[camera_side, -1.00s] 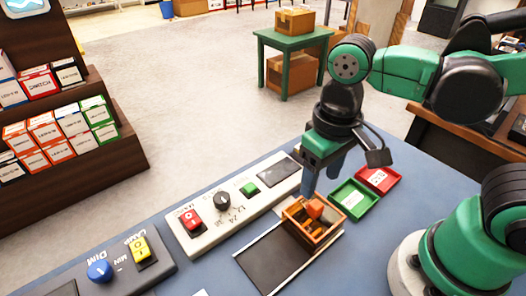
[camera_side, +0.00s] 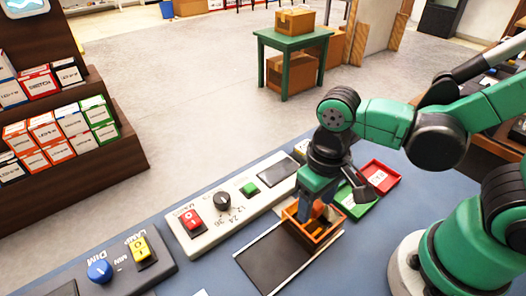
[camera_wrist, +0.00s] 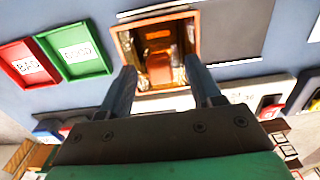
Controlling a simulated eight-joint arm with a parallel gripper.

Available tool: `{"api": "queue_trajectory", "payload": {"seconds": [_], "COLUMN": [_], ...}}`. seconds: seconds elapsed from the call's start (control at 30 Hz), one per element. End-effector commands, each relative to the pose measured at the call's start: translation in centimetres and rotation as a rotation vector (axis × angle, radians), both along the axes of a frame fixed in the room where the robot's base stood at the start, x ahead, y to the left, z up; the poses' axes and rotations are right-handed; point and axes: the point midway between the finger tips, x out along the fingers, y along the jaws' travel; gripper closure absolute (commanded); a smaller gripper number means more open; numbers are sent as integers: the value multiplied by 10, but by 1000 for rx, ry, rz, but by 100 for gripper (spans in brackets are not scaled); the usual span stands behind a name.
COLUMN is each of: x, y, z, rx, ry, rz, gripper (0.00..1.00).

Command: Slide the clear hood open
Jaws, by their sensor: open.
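An orange-brown open-topped box (camera_side: 306,236) sits at the far end of a dark flat panel (camera_side: 272,262) with pale side rails. In the wrist view the box (camera_wrist: 124,40) has shiny, glassy-looking inner walls and an orange piece (camera_wrist: 160,72) inside. I cannot clearly make out a separate clear hood; glassy surfaces at the box may belong to it. My gripper (camera_side: 316,208) points down at the box, its fingers partly hiding it. In the wrist view my gripper (camera_wrist: 160,75) is open, a finger at either side of the box; contact cannot be told.
A white control panel (camera_side: 208,236) with a red switch, dial and green button lies left of the box. A green tray (camera_side: 362,206) and a red tray (camera_side: 380,177) are behind it. A grey dimmer panel (camera_side: 120,268) lies at lower left.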

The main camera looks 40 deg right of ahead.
Motion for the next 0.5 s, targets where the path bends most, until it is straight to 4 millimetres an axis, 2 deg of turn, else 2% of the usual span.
{"api": "queue_trajectory", "payload": {"seconds": [0.03,0.07,0.2,0.23,0.27,0.5], "x": [0,0,0,0,0,0], "y": [0,0,0,0,0,0], "z": [0,0,0,0,0,0], "rx": [0,0,0,0,0,0], "ry": [0,0,0,0,0,0], "rz": [0,0,0,0,0,0], "gripper": [42,48,88,96,100,100]}}
